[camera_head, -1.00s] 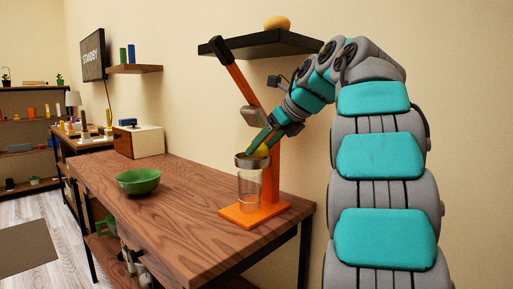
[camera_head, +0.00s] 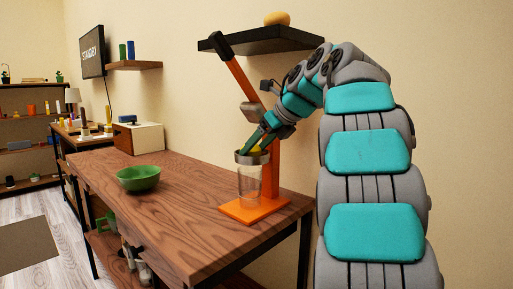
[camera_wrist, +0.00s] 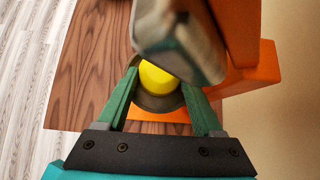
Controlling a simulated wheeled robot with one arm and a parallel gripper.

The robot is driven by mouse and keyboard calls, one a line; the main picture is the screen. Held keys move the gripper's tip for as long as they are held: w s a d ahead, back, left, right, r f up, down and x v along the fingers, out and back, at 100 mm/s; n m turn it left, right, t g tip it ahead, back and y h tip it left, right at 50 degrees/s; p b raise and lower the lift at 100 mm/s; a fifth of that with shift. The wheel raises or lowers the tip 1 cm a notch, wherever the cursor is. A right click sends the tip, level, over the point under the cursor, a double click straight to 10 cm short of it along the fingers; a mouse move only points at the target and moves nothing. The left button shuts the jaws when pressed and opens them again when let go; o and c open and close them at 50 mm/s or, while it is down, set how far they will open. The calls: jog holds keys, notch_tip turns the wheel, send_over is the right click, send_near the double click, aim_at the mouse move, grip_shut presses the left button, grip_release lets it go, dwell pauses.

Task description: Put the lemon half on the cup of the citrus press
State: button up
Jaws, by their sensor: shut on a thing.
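The citrus press has an orange base (camera_head: 252,211), an orange post and a raised lever (camera_head: 238,75) with a dark handle end. Its grey cup (camera_head: 244,158) sits above a clear glass (camera_head: 250,182). My gripper (camera_head: 258,143) is at the cup, its green fingers shut on the yellow lemon half (camera_head: 257,149). In the wrist view the lemon half (camera_wrist: 158,79) lies between my finger tips, over the round cup (camera_wrist: 160,103). The grey press head (camera_wrist: 180,40) hangs close in front and hides part of the lemon. I cannot tell whether the lemon touches the cup.
A green bowl (camera_head: 138,178) stands on the wooden table (camera_head: 180,215), left of the press. The table's middle is clear.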

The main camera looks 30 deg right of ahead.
jog(key=o, duration=1.1)
jog(key=shift+f, duration=0.25)
jog(key=o, duration=0.4)
jog(key=shift+f, duration=0.1)
jog(key=shift+r+p, duration=0.35)
jog(key=shift+p, duration=0.1)
jog(key=p+v, duration=0.1)
jog(key=v, duration=1.1)
jog(key=shift+r, duration=0.1)
